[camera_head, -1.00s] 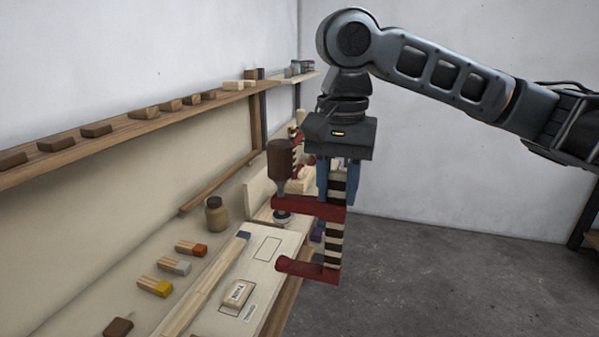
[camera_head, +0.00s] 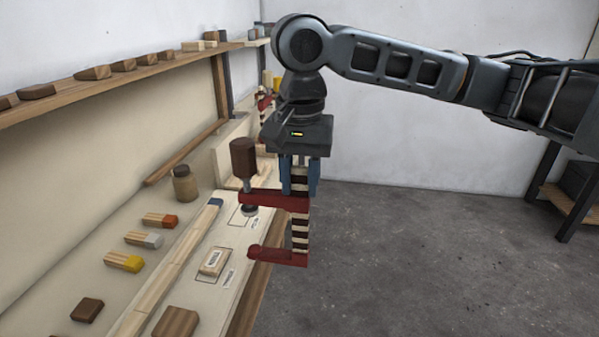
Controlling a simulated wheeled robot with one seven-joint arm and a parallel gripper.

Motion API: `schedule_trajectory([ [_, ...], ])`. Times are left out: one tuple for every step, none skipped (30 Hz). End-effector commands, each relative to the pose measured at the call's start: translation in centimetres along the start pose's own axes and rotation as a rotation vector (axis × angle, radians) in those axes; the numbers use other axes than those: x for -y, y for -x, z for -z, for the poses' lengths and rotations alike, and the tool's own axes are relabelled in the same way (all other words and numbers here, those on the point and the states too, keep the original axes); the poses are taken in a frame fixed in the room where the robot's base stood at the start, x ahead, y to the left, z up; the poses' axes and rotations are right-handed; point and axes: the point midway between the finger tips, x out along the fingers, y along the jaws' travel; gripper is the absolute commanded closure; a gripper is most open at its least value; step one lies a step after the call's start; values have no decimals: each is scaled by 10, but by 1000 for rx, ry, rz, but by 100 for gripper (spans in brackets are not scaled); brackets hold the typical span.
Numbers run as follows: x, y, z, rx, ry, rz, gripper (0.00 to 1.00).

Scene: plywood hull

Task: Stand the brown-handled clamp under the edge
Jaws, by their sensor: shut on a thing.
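The brown-handled clamp has a brown handle (camera_head: 244,157), two red jaws (camera_head: 275,200) and a light-and-dark striped bar (camera_head: 300,225). My gripper (camera_head: 299,180) is shut on the upper part of the bar, which hangs upright with the handle to its left. Both jaws point left, towards the bench. The bench's front edge (camera_head: 262,290) runs behind the clamp in the picture. The lower jaw's tip overlaps that edge in view; I cannot tell whether it is under the board or touching it. The fingertips are partly hidden by the clamp.
A labelled block (camera_head: 213,262) lies in a drawn outline on the pale board. Several colour-ended blocks, a jar (camera_head: 185,184) and brown blocks lie further left. Another striped clamp (camera_head: 265,100) stands behind my gripper. A shelf (camera_head: 110,82) runs above. Floor (camera_head: 400,260) at right is clear.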

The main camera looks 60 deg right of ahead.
Motion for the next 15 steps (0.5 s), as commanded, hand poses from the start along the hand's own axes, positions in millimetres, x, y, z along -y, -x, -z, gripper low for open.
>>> schedule_trajectory([
  [0, -10, 0, 3, 0, 2, 100],
  [0, -14, -1, 3, 0, 2, 100],
  [0, -18, -1, 4, 0, 2, 100],
  [0, -22, -1, 3, 0, 2, 100],
  [0, -26, 0, 3, 0, 3, 100],
  [0, -31, 0, 3, 0, 3, 100],
  [0, -35, -1, 3, 0, 3, 100],
  [0, -39, -1, 4, 0, 2, 100],
  [0, -44, -1, 3, 0, 2, 100],
  [0, -48, 0, 3, -1, 2, 100],
  [0, -52, 0, 2, -1, 1, 100],
  [0, -57, -1, 3, -1, 1, 100],
  [0, -61, -1, 3, -1, 1, 100],
  [0, -65, -1, 4, -1, 1, 100],
  [0, -70, 0, 3, -1, 1, 100],
])
